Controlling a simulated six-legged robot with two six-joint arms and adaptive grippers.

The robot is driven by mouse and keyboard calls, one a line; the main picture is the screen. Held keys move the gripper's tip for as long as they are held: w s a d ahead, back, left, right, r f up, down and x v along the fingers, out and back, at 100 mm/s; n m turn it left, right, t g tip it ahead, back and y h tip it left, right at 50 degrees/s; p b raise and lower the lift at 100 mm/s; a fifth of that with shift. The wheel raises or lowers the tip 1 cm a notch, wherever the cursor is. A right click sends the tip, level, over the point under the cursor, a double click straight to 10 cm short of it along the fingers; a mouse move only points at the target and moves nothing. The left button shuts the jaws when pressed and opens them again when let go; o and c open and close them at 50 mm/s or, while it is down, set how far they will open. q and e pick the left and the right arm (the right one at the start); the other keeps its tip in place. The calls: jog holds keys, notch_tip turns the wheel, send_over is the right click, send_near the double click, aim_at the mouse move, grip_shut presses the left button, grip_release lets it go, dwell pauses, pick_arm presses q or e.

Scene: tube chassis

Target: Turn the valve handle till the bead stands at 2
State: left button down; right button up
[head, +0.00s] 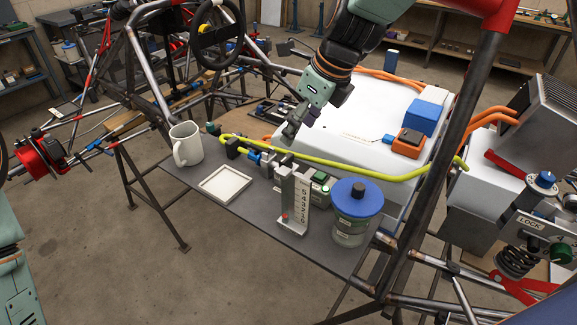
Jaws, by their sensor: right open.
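The upright gauge (296,202) stands at the front edge of the grey table. Its pale scale carries numbers, and a small red bead (285,216) shows low on its left side. A row of blue, metal and green fittings (267,163) runs behind and beside the gauge. I cannot clearly make out the valve handle among them. My right gripper (291,132) reaches down from the top, above and behind these fittings, with its fingers open and nothing seen between them. My left gripper is out of view; only part of my left arm shows at the lower left edge.
A white mug (186,145) and a shallow white tray (225,185) sit left of the gauge. A blue-lidded jar (357,213) stands at its right. A yellow-green hose (350,176) crosses behind the fittings. A dark frame tube (440,150) rises at the right.

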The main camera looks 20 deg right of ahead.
aim_at(285, 156)
jog(key=b+x, duration=0.2)
jog(key=x, duration=0.6)
jog(key=shift+f, duration=0.25)
jog(key=shift+w+f, duration=0.3)
jog(key=shift+f, duration=0.05)
jog(key=shift+s+r, duration=0.1)
jog(key=shift+s, duration=0.05)
jog(key=shift+c, duration=1.2)
jog(key=c, duration=0.4)
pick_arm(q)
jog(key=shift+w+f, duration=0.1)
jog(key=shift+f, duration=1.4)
pick_arm(e)
jog(key=c, duration=0.5)
